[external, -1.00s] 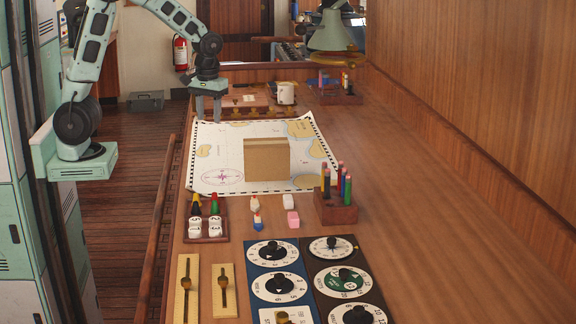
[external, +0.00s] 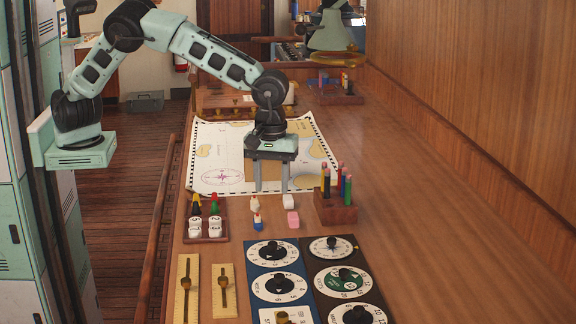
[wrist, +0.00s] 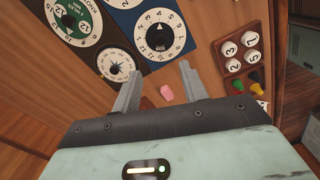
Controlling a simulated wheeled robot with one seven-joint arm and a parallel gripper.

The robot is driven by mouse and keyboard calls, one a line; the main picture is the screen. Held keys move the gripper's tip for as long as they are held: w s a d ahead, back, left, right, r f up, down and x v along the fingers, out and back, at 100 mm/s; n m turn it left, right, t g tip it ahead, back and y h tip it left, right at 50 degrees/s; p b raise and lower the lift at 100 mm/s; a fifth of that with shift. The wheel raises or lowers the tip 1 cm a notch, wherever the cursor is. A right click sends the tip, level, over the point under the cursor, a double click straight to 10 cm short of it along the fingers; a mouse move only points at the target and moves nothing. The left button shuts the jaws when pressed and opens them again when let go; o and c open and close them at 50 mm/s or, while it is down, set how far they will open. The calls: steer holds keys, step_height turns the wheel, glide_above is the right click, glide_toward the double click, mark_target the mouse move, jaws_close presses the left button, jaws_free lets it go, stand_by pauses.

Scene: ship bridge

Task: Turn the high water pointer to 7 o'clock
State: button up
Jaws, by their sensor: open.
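Several round white dials with black knobs sit on a blue panel (external: 252,270) and a dark panel (external: 312,262) at the front of the desk. The labels are too small to read, so I cannot tell which is the high water one. The blue panel's far dial (external: 272,254) also shows in the wrist view (wrist: 160,35), its black pointer near the centre. A compass-like dial (external: 333,247) and a green-centred dial (external: 343,280) are beside it. My gripper (external: 271,188) is open and empty, pointing down above the chart, behind the dials and apart from them.
A pencil holder (external: 336,208) stands to the right, a block rack (external: 206,228) to the left. Slider plates (external: 184,287) lie front left. The desk's right side is clear.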

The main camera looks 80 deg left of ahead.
mark_target(272, 245)
step_height(272, 245, down, 14)
steer(key=p, duration=0.4)
steer(key=shift+a+f, duration=0.1)
steer(key=shift+f, duration=0.05)
jaws_close()
